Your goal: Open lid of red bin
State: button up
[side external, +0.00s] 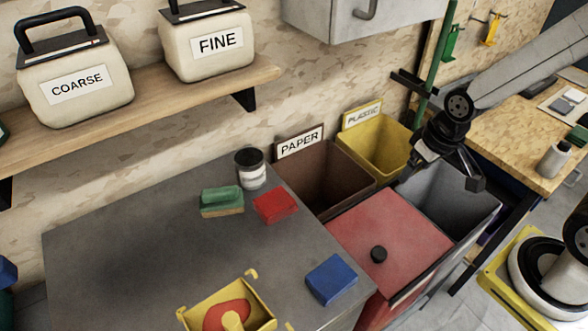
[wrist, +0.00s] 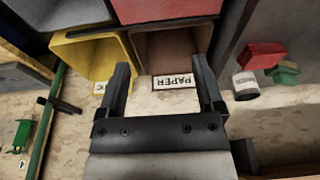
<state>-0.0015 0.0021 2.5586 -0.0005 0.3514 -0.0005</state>
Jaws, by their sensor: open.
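The red bin (side external: 374,312) stands at the lower right in the side external view. Part of the red lid shows at the top edge of the wrist view (wrist: 165,8); the knob is out of that view. My gripper (side external: 440,174) is open and empty, above the grey bin behind and right of the red lid. In the wrist view its two fingers (wrist: 161,78) are spread apart with nothing between them.
Open brown PAPER (side external: 330,178) and yellow PLASTIC (side external: 383,145) bins stand behind the red bin; an open grey bin (side external: 455,205) is right. The grey worktop (side external: 120,240) at left holds blue and red blocks, a sponge, a jar and a yellow basket. A green pole stands near my gripper.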

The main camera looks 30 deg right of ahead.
jog(key=n+g+h, duration=0.3)
jog(key=n+g, duration=0.3)
jog(key=n, duration=0.3)
send_near(379, 252)
jog(key=f, duration=0.1)
jog(key=shift+s+d, duration=0.1)
jog(key=shift+s, duration=0.15)
jog(key=shift+f, duration=0.2)
jog(key=shift+x, duration=3.75)
grip_shut()
